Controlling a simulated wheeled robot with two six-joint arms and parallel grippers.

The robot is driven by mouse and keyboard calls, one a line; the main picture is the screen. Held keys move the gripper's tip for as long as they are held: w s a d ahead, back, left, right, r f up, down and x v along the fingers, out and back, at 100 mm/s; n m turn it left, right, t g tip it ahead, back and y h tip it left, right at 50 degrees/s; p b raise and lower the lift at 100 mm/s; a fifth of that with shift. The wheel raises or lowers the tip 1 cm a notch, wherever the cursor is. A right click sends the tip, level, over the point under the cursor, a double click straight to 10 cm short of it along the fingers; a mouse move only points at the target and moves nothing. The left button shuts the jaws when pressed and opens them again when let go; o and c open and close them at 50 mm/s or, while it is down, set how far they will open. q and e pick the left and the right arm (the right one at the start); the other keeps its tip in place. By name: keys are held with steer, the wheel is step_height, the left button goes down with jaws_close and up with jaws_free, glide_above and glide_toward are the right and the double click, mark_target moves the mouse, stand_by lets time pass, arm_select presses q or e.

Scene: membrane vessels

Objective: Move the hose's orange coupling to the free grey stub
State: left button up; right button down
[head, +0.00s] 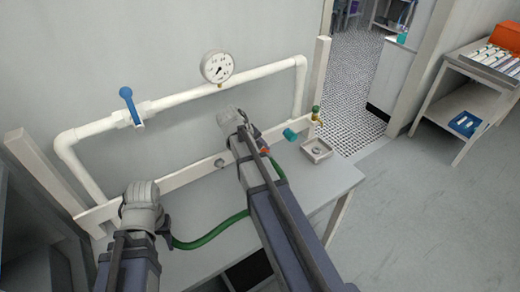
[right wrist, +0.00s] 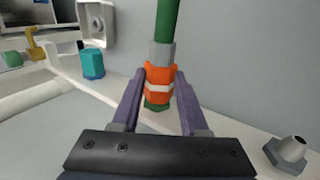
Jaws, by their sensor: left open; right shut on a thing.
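The orange coupling (right wrist: 160,82) is between the purple fingers of my right gripper (right wrist: 158,92) in the right wrist view, with the green hose (right wrist: 167,20) rising from it. A green piece (right wrist: 157,106) shows just below it at the rail; I cannot tell whether the two are joined. In the head view the coupling (head: 265,150) is mostly hidden by my right arm. A bare grey stub (right wrist: 288,152) stands to the right on the rail; it also shows in the head view (head: 219,163). My left gripper (head: 168,236) is open, by the hose (head: 212,233) at lower left.
A teal fitting (head: 291,134) is on the rail right of my right arm, near a brass tap (head: 316,115) over a small basin (head: 317,150). White pipe with a gauge (head: 217,67) and blue-handled valve (head: 130,105) runs above. The bench (head: 330,180) is mostly clear.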

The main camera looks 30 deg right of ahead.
steer(key=shift+s+d, duration=0.2)
steer(key=shift+s, duration=2.4)
steer(key=shift+a, duration=0.1)
